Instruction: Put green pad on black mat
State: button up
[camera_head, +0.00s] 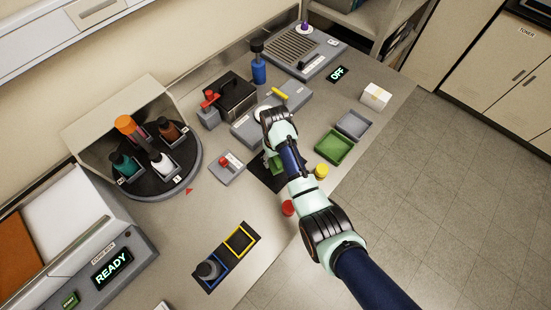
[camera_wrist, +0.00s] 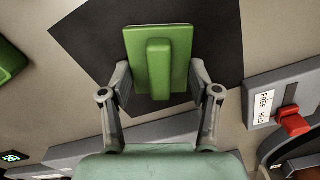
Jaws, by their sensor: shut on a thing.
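The green pad (camera_wrist: 178,50) is a flat green plate with a raised ridge, held at the fingertips of my gripper (camera_wrist: 160,78) in the wrist view. In the head view, a part of the green pad (camera_head: 272,164) shows beside my gripper (camera_head: 272,152), partly hidden by the arm. The black mat (camera_wrist: 90,42) lies beneath the pad in the wrist view; in the head view part of the black mat (camera_head: 262,176) shows beside my arm. I cannot tell whether the pad touches the mat.
A green tray (camera_head: 334,147) and a grey tray (camera_head: 353,125) stand to the right. A grey switch box (camera_head: 227,172) with a red lever stands left of the mat. Yellow (camera_head: 321,171) and red (camera_head: 288,208) round pieces lie close to my arm.

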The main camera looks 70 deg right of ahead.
jog(key=shift+d+r, duration=0.1)
jog(key=o, duration=1.1)
notch_tip(320, 180, up, 12)
jog(key=shift+r+p, duration=0.1)
jog(key=shift+p, duration=1.15)
jog(key=shift+w, duration=0.1)
